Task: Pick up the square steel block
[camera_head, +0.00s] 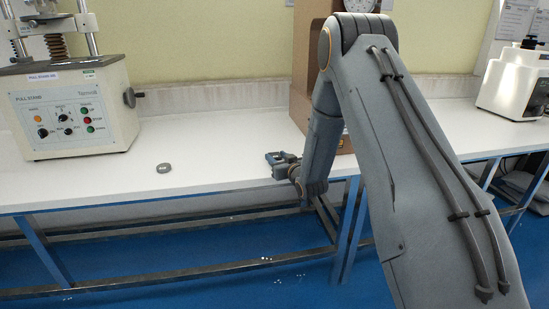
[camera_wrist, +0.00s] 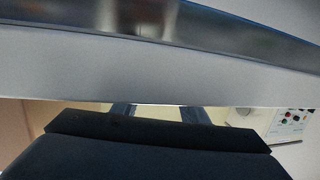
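A small grey metal piece (camera_head: 164,168) lies on the white bench top in the head view, in front of and right of the machine with a control panel. Its outline looks rounded, and it is too small to tell whether it is the square steel block; no clearly square block shows. My gripper (camera_head: 274,158) is at the front part of the bench, well to the right of this piece. In the wrist view, its two fingers (camera_wrist: 158,113) stand apart with nothing visible between them; their tips are partly hidden by the dark gripper body.
The white bench (camera_head: 215,172) has a metal frame below. The pull-stand machine (camera_head: 75,110) stands at the left; its panel also shows in the wrist view (camera_wrist: 288,122). A brown cabinet (camera_head: 302,70) stands behind my arm, and a white machine (camera_head: 512,85) at the right. The bench between piece and gripper is clear.

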